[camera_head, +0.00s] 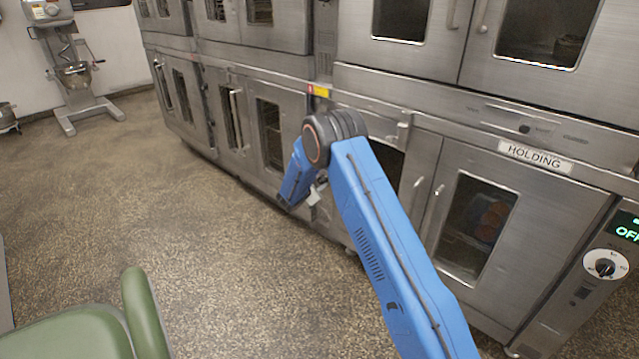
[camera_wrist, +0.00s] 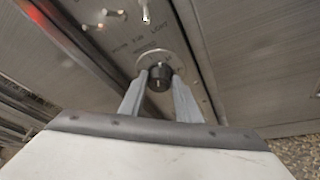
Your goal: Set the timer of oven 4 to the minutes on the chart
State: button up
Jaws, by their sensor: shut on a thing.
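In the wrist view, my gripper (camera_wrist: 160,88) has its two grey fingers on either side of a small black knob (camera_wrist: 159,74) and is shut on it. The knob sits at the centre of a round pale dial (camera_wrist: 174,59) on a metal control panel (camera_wrist: 185,22). The dial's marks are too small to read. In the head view, my blue arm reaches to the lower row of steel ovens (camera_head: 283,88); it hides the knob and most of my gripper. No oven number is legible, and no chart is in view.
Toggle switches (camera_wrist: 145,12) stand above the dial. In the head view, a cabinet marked HOLDING (camera_head: 536,157) is at the right, with its own dial (camera_head: 605,265) and lit display (camera_head: 626,228). A green seat (camera_head: 75,335) is at lower left. The floor (camera_head: 170,225) left of the ovens is clear.

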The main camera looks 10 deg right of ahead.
jog(key=m+t, duration=0.2)
jog(key=m, duration=0.1)
jog(key=shift+f, duration=0.15)
jog(key=m, duration=0.1)
jog(key=m+t, duration=0.1)
jog(key=m, duration=0.1)
jog(key=m+t, duration=0.1)
jog(key=m, duration=0.1)
jog(key=shift+s+f, duration=0.1)
jog(key=shift+f, duration=0.15)
jog(key=m+h, duration=0.1)
jog(key=m, duration=0.1)
jog(key=m+t, duration=0.1)
jog(key=m, duration=0.1)
jog(key=shift+f+m+h, duration=0.2)
jog(key=shift+m+h, duration=0.2)
jog(key=shift+f+m+h, duration=0.1)
jog(key=shift+m+h, duration=0.5)
jog(key=shift+m, duration=0.75)
jog(key=shift+m+h, duration=0.6)
jog(key=shift+m, duration=0.75)
jog(key=o, duration=1)
jog(key=shift+d, duration=0.1)
